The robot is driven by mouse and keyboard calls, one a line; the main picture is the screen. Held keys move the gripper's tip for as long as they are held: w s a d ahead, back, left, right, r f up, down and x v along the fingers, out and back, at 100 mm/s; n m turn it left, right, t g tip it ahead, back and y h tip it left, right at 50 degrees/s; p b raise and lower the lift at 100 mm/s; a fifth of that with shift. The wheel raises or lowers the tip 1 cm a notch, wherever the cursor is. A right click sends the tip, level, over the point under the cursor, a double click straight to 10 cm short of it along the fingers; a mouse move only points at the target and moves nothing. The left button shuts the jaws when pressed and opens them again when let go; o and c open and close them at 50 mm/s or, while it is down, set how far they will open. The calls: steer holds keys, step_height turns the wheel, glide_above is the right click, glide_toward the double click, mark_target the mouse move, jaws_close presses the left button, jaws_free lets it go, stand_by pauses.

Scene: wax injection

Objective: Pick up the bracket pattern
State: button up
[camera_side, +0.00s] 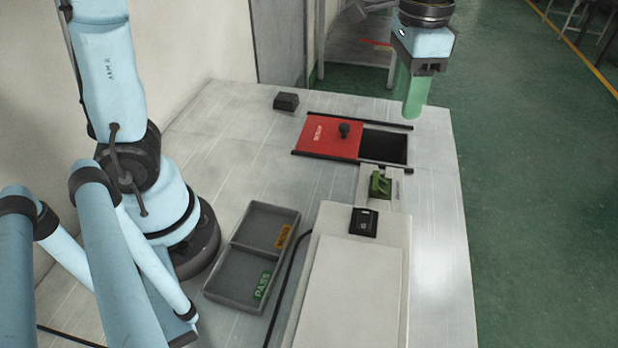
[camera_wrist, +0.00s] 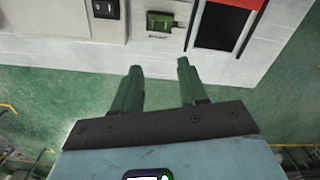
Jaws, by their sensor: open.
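The bracket pattern (camera_side: 380,184) is a small green piece. It sits in a pale holder at the far end of the white machine, and it also shows in the wrist view (camera_wrist: 159,22) near the top. My gripper (camera_side: 413,112) has green fingers and is at the far right edge of the table in the side view, well above and apart from the bracket. In the wrist view my gripper (camera_wrist: 159,72) is open, with nothing between its two fingers. The lower face of the bracket is hidden in the holder.
A red sliding cover (camera_side: 326,138) with a black knob lies beside a dark opening (camera_side: 384,147). A grey two-part tray (camera_side: 236,268) has a PASS label and an orange label. The white machine (camera_side: 345,295) fills the front. A dark block (camera_side: 286,101) sits far left.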

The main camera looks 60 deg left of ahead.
steer(key=f+m, duration=0.2)
steer(key=m, duration=1.9)
glide_above(375, 184)
steer(key=f, duration=1)
steer(key=shift+s+a+f, duration=0.2)
steer(key=shift+f, duration=0.1)
steer(key=shift+w+d+f, duration=0.1)
steer(key=shift+f, duration=1.25)
steer(key=shift+w+d+f, duration=0.1)
steer(key=shift+f, duration=1.2)
jaws_close()
